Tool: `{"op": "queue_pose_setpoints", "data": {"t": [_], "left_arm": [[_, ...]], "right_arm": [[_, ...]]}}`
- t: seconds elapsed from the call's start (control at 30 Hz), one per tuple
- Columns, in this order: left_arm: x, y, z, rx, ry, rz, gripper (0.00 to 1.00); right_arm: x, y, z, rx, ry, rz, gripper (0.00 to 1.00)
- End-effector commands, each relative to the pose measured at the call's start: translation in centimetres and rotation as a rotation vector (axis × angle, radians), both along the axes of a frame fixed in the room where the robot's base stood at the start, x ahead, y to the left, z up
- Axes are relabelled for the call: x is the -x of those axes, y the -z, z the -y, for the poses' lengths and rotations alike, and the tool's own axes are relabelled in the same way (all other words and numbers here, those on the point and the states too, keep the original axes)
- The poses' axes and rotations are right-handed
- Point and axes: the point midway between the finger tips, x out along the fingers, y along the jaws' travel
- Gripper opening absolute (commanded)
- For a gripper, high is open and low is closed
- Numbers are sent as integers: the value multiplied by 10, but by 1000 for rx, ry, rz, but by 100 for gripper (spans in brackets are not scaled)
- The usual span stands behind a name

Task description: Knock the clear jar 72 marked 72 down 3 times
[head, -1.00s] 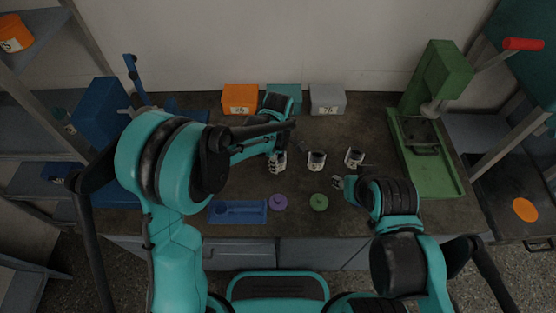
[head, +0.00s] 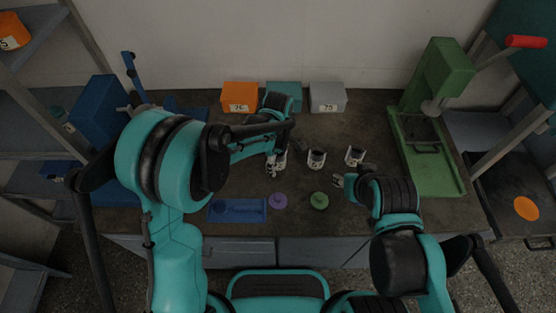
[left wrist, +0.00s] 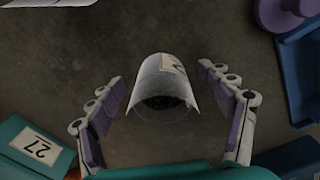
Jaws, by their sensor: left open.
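My left gripper (head: 276,167) is open, low over the bench at the left end of the row of jars. In the left wrist view, its fingers (left wrist: 160,74) stand on both sides of a clear jar (left wrist: 158,80) with dark contents and a pale label. There is a visible gap on each side. The label is too cut off to read surely as 72. In the head view this jar is mostly hidden by the gripper. Two similar jars stand to its right, a middle one (head: 316,158) and a right one (head: 354,156). My right gripper (head: 339,181) is near the right jar; its jaws are unclear.
Behind stand an orange box (head: 240,96), a teal box (head: 285,92) and a grey box (head: 327,96). In front lie a blue tray (head: 222,212), a purple lid (head: 278,201) and a green lid (head: 319,201). A green press (head: 430,160) stands right. Bare bench lies between.

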Motion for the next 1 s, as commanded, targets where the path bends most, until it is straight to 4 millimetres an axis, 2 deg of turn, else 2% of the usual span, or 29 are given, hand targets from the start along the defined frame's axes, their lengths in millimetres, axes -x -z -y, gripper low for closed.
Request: {"op": "queue_pose_setpoints", "data": {"t": [0.17, 0.4, 0.53, 0.7, 1.0], "left_arm": [[1, -30, 0, 0, 0, 0, 79], [1, -82, 0, 0, 0, 0, 79], [1, -102, 0, 0, 0, 0, 79], [1, -114, 0, 0, 1, 0, 79], [1, -115, 0, 0, 1, 0, 79]], "right_arm": [[0, 0, 0, 0, 0, 0, 40], [0, 0, 0, 0, 0, 0, 40], [0, 0, 0, 0, 0, 0, 40], [0, 0, 0, 0, 0, 0, 40], [0, 0, 0, 0, 0, 0, 40]]}}
